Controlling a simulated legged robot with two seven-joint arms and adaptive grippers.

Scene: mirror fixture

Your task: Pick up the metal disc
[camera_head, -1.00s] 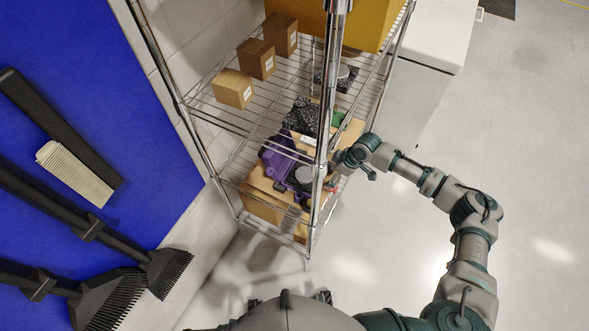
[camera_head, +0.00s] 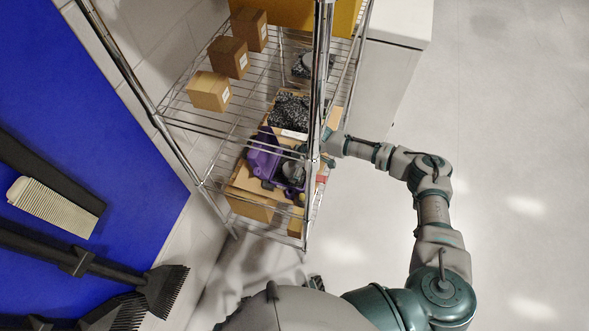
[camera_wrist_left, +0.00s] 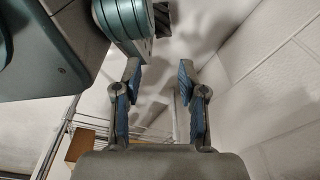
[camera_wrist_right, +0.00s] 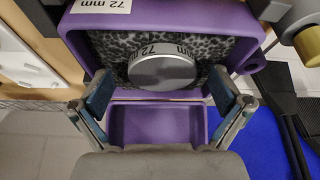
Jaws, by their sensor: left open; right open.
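The metal disc (camera_wrist_right: 163,70) is a round silver piece with "72 mm" on its rim. It lies on speckled foam in the upper part of a purple holder (camera_wrist_right: 240,22) in the right wrist view. My right gripper (camera_wrist_right: 161,92) is open, its fingers on either side of the disc's near edge and apart from it. In the head view the purple holder (camera_head: 263,160) sits on a lower shelf level, and my right gripper is there partly hidden by the rack post. My left gripper (camera_wrist_left: 158,82) is open and empty, over the floor.
A wire rack (camera_head: 230,125) carries small brown boxes (camera_head: 208,91) and a speckled block (camera_head: 290,108). Its front post (camera_head: 319,90) stands close to my right arm. Brushes hang on a blue wall panel (camera_head: 95,75) at left. Floor at right is clear.

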